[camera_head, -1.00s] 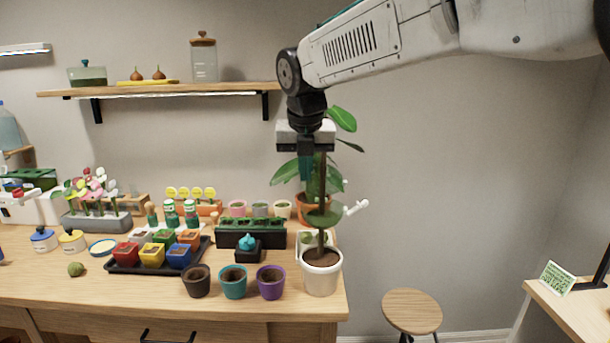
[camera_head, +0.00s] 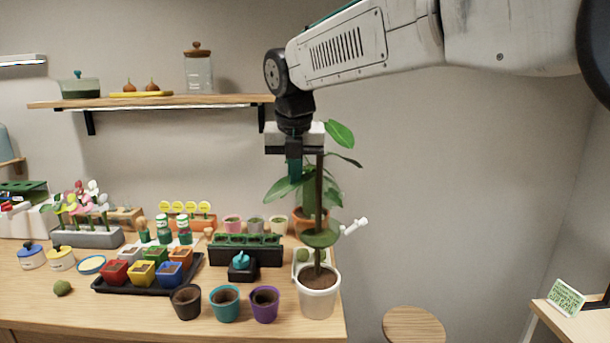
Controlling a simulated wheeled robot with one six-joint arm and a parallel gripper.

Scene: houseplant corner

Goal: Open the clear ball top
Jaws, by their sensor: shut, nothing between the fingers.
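I cannot tell for sure which thing is the clear ball top. A tall clear jar (camera_head: 199,76) with a brown lid (camera_head: 197,51) and ball-shaped knob stands on the wall shelf, its lid on. A low glass dish (camera_head: 80,90) with a teal ball knob, also lidded, stands at the shelf's left. My gripper (camera_head: 294,172) is shut and empty, pointing down above the worktable. It is right of and lower than the jar, in front of the leafy plant at the back.
A white pot (camera_head: 318,299) with a tall stem stands at the table's right front. Several small pots, including a teal one (camera_head: 224,304), line the front edge. The shelf (camera_head: 160,101) juts out left of my arm. A round stool (camera_head: 413,325) stands right of the table.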

